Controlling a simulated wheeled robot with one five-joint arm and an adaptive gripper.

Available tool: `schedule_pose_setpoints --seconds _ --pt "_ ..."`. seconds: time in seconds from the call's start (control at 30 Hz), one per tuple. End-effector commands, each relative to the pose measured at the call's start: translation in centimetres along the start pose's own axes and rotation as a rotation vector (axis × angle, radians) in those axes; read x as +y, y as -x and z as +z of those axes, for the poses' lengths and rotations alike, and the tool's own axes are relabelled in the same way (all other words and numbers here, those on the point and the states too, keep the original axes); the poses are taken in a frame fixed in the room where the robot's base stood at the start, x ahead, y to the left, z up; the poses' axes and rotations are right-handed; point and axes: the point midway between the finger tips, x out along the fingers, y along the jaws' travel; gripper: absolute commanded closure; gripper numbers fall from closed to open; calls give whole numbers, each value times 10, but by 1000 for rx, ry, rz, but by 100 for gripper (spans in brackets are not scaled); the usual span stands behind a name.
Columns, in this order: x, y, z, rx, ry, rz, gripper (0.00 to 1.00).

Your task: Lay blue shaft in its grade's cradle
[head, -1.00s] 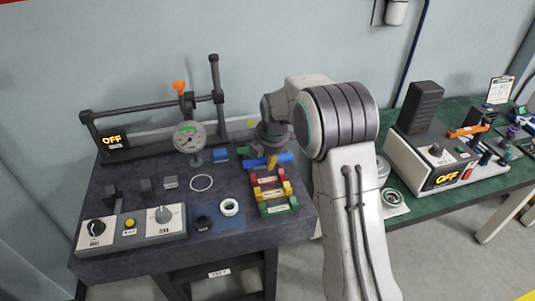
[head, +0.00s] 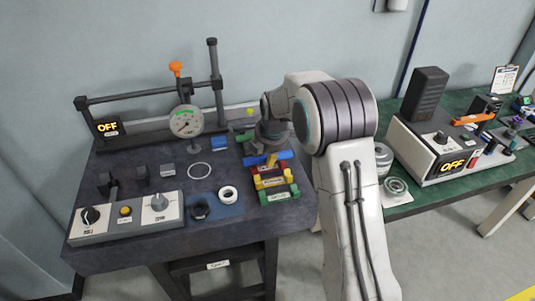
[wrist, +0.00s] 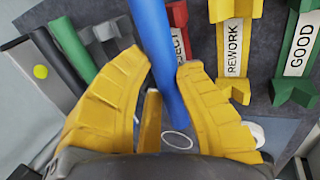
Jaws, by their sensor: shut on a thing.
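My gripper (wrist: 165,85) is shut on the blue shaft (wrist: 158,40), which runs between its two yellow fingers. In the head view the blue shaft (head: 282,155) lies crosswise just behind the cradles, and my arm hides part of it. The red REJECT cradle (wrist: 177,18) is nearest the shaft. The yellow REWORK cradle (wrist: 233,50) is in the middle, and the green GOOD cradle (wrist: 298,50) is farthest. In the head view the green cradle (head: 279,195) is at the front. The shaft appears above the table, clear of the cradles; its exact height is hard to tell.
A dial gauge (head: 186,122) with a green arc hangs from a stand at the back. A green rod (wrist: 73,48) lies left of the shaft. A white ring (head: 228,193), a dark ring (head: 200,208) and a control box (head: 125,219) occupy the front left.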

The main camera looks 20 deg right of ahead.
Motion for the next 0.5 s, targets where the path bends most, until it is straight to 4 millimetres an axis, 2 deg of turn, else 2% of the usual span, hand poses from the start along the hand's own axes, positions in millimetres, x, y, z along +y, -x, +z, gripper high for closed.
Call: schedule_pose_setpoints --seconds 0.5 --pt "-1 -4 0 0 0 4 100"
